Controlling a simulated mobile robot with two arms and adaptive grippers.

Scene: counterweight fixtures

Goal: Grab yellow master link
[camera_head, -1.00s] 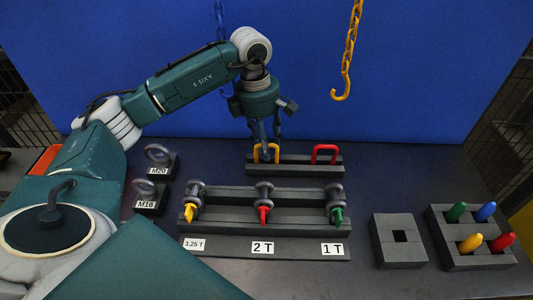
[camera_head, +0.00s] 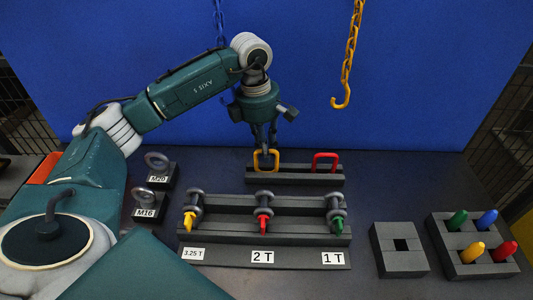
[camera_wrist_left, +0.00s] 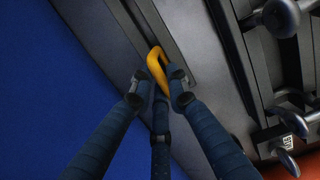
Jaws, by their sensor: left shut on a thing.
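The yellow master link (camera_head: 256,161) is at the left end of the dark slotted rack at the back of the table. My left gripper (camera_head: 266,149) comes down from above with its fingers closed around the link's upper part. In the left wrist view the link (camera_wrist_left: 156,65) is pinched between my left fingertips (camera_wrist_left: 158,88), over the rack's groove. I cannot tell if the link's lower end is clear of the groove. My right gripper is not in view.
A red master link (camera_head: 325,157) stands at the rack's (camera_head: 300,178) right end. In front is a shackle stand (camera_head: 300,229) with three shackles. Eye bolts (camera_head: 157,162) stand left, and a block with coloured pegs (camera_head: 470,272) right. A yellow hook (camera_head: 341,102) hangs behind.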

